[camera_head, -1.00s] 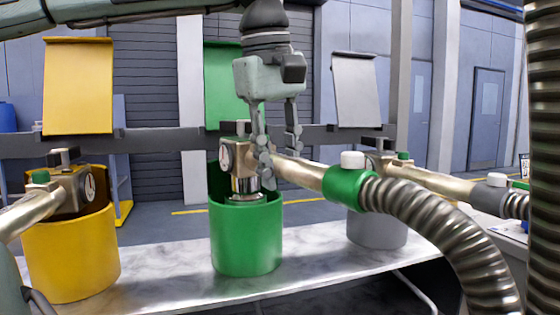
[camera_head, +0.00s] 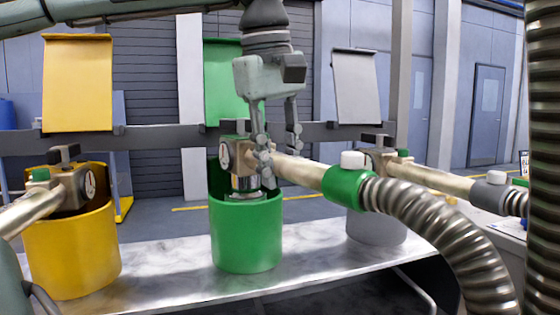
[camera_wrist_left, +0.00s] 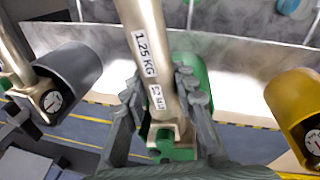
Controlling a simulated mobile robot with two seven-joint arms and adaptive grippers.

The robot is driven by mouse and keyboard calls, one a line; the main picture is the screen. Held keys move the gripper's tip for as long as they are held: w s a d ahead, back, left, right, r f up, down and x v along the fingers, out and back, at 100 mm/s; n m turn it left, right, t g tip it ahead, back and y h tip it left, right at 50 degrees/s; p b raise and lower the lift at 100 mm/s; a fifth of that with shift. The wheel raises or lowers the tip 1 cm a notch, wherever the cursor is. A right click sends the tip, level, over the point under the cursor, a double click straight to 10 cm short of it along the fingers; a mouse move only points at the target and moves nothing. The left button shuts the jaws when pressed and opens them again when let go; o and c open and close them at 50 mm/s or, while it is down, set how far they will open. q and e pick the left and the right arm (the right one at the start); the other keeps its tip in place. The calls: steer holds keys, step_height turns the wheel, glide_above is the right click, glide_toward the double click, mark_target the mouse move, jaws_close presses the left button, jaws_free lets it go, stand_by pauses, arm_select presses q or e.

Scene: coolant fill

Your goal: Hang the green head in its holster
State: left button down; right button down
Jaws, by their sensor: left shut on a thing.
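The green head is a metal fill head with a round gauge (camera_head: 225,155), a metal pipe (camera_head: 300,170) and a green collar (camera_head: 345,187) leading to a ribbed hose. Its lower end is inside the green holster (camera_head: 246,235), a cup open at the top. My left gripper (camera_head: 278,155) is shut on the pipe just beside the head's body. In the left wrist view the fingers (camera_wrist_left: 168,100) straddle the labelled pipe (camera_wrist_left: 150,50), with the green holster (camera_wrist_left: 190,70) partly hidden behind. My right gripper is not in view.
A yellow holster (camera_head: 75,255) with its own head (camera_head: 75,185) stands at left, and a grey holster (camera_head: 377,228) with a head (camera_head: 385,160) at right. All stand on a metal shelf (camera_head: 180,285). A ribbed hose (camera_head: 440,230) curves across the right front.

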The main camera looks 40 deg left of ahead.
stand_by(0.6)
arm_select(q)
steer(key=shift+p, duration=0.65)
stand_by(0.6)
steer(key=shift+s+b+x, duration=0.2)
steer(key=shift+b+x, duration=0.3)
steer(key=shift+x, duration=0.4)
steer(key=shift+s+b+x, duration=0.2)
steer(key=shift+b+x, duration=0.3)
steer(key=shift+x, duration=0.4)
stand_by(0.4)
steer(key=c, duration=1.1)
jaws_free()
steer(key=shift+d, duration=0.1)
steer(key=shift+f, duration=0.15)
steer(key=v, duration=1.2)
